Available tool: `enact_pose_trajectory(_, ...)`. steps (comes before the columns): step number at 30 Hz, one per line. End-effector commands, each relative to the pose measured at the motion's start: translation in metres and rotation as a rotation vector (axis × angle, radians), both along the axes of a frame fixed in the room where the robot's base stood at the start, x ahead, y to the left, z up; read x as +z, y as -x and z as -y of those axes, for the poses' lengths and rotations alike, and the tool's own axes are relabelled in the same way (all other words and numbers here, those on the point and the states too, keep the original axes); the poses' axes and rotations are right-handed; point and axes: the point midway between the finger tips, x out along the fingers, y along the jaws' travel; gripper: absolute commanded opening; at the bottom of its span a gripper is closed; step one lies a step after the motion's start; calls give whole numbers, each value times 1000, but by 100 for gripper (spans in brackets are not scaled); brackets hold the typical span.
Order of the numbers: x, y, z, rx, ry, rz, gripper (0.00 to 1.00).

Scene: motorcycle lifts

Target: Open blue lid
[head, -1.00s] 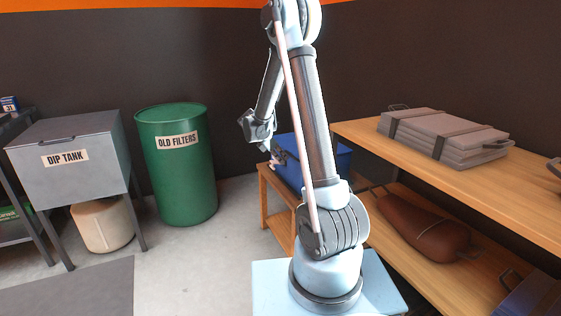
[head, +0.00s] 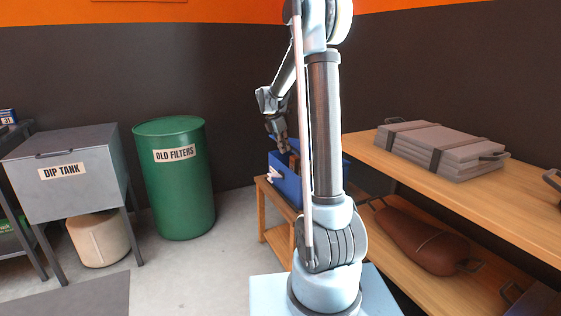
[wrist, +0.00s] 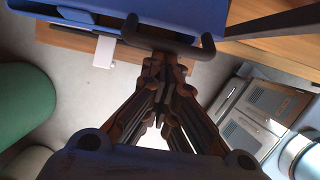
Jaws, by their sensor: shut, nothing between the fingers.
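The blue box with its blue lid (head: 287,187) sits on a wooden bench in the head view, partly hidden behind my arm. A pale latch shows at its left front. In the wrist view the blue lid (wrist: 185,13) fills the top edge, with a dark bar handle (wrist: 168,39) in front of it. My gripper (wrist: 160,60) is shut and empty, its fingertips at or just under the handle; I cannot tell whether they touch it. In the head view my gripper (head: 284,148) points down at the box. I cannot tell whether the lid is raised.
A wooden shelf (head: 440,190) with a strapped grey stack (head: 440,148) and a brown bag-like object (head: 420,240) stands at right. A green barrel (head: 178,195) and a grey dip tank (head: 65,190) stand at left. Floor between barrel and bench is clear.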

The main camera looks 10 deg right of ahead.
Motion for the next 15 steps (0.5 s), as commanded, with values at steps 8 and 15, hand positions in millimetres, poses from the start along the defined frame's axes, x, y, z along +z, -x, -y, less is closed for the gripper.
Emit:
enact_pose_trajectory(8,62,-10,32,-7,-165,-59,0)
enact_pose_trajectory(15,114,-24,69,-9,-329,-116,0)
